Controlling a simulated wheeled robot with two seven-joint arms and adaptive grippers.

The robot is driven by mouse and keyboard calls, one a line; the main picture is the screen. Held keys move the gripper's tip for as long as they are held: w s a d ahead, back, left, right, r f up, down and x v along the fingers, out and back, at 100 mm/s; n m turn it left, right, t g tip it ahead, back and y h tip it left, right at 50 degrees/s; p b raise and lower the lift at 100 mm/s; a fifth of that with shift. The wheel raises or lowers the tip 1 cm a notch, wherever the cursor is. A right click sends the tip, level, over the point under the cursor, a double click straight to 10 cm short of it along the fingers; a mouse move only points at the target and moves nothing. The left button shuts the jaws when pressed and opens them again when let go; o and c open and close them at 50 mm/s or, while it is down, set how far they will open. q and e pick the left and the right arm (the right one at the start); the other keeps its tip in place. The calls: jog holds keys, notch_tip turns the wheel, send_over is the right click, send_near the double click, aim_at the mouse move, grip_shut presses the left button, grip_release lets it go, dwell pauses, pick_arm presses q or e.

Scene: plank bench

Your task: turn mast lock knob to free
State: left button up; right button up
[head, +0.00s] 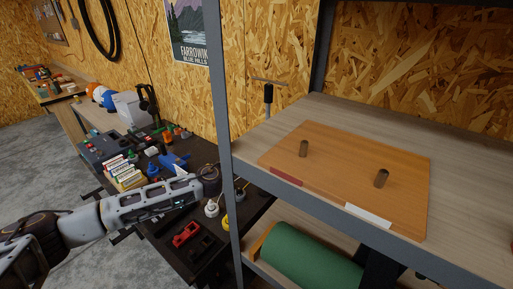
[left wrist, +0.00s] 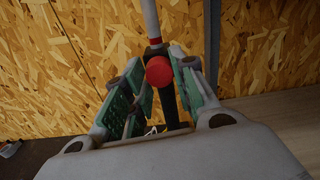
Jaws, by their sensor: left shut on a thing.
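The mast lock knob (left wrist: 158,71) is round and red. In the left wrist view it sits on the front of an upright mast (left wrist: 151,20), which is pale above a red ring and dark below. My left gripper (left wrist: 160,84) has its green-padded fingers on both sides of the knob and is shut on it. In the head view the left arm reaches in from the left and its dark gripper end (head: 209,180) is beside the shelf post; the knob cannot be made out there. My right gripper is in neither view.
A metal shelf post (head: 222,130) stands close to my left gripper. The shelf holds a wooden board (head: 345,178) with two pegs, and a green roll (head: 310,258) lies below. A dark bench (head: 165,235) with small boxes and tools is at left.

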pick_arm(q)
jog(key=shift+n, duration=0.3)
jog(key=shift+n+p, duration=1.35)
jog(key=shift+n, duration=6.75)
jog(key=o, duration=1)
jog(key=shift+o, duration=0.2)
jog(key=shift+r, duration=0.1)
jog(key=shift+s, duration=0.1)
jog(key=v, duration=1.1)
jog(key=shift+s+a, duration=0.25)
jog(key=shift+s, duration=0.05)
